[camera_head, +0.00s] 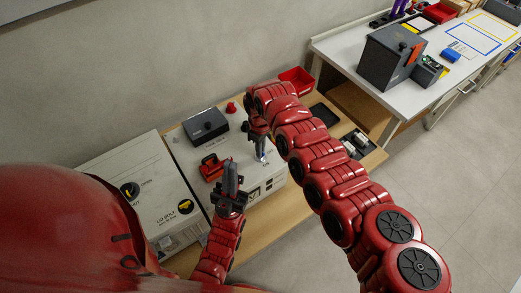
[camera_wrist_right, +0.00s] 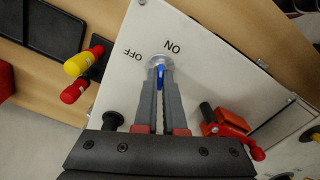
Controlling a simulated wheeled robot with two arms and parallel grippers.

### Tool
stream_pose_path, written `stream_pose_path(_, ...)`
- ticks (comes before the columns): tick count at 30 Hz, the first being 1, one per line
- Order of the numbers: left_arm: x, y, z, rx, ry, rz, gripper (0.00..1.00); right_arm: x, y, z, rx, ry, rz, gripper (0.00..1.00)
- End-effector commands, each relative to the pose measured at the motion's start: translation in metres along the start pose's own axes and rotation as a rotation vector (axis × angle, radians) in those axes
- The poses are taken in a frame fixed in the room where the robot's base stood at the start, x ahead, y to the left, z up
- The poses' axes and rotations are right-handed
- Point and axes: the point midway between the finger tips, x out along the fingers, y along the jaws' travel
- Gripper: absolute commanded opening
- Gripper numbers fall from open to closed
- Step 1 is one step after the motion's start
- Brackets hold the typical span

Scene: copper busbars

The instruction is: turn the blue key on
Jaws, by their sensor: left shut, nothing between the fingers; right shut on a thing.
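The blue key (camera_wrist_right: 160,72) sits in a round silver lock on a white panel in the right wrist view. The marks OFF and ON stand beyond the lock, OFF to the left and ON slightly right. My right gripper (camera_wrist_right: 159,76) is shut on the blue key, one grey finger on each side. Which mark the key points at is hard to tell. In the head view my right gripper (camera_head: 262,157) reaches down to the white box (camera_head: 268,183). My left gripper (camera_head: 230,167) is shut and empty, pointing up in front of the box, left of the right gripper.
A red clamp-like part (camera_head: 211,168) and a dark grey box (camera_head: 206,126) are on the white box's top. A white cabinet with knobs (camera_head: 130,189) stands left. Yellow and red plugs (camera_wrist_right: 78,66) are near the panel's edge. A red bin (camera_head: 298,79) is behind.

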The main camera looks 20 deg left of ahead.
Motion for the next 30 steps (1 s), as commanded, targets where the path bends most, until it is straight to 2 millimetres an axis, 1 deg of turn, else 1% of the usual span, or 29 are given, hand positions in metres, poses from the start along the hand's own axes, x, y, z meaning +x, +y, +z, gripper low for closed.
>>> stream_pose_path(6, -0.008, 0.000, 0.001, 0.000, 0.000, 0.000, 0.00, 0.001, 0.000, -0.001, 0.180, 0.002, 0.001, 0.00)
stream_pose_path(15, -0.015, 0.001, 0.003, 0.000, 0.000, 0.000, 0.00, 0.001, 0.000, -0.001, 0.353, 0.002, 0.001, 0.00)
stream_pose_path(21, -0.017, 0.001, 0.003, 0.000, 0.000, 0.000, 0.00, 0.000, 0.000, 0.000, 0.410, 0.000, 0.000, 0.00)
stream_pose_path(30, -0.017, 0.001, 0.003, 0.000, 0.000, 0.000, 0.00, 0.000, 0.000, 0.000, 0.431, 0.000, 0.000, 0.00)
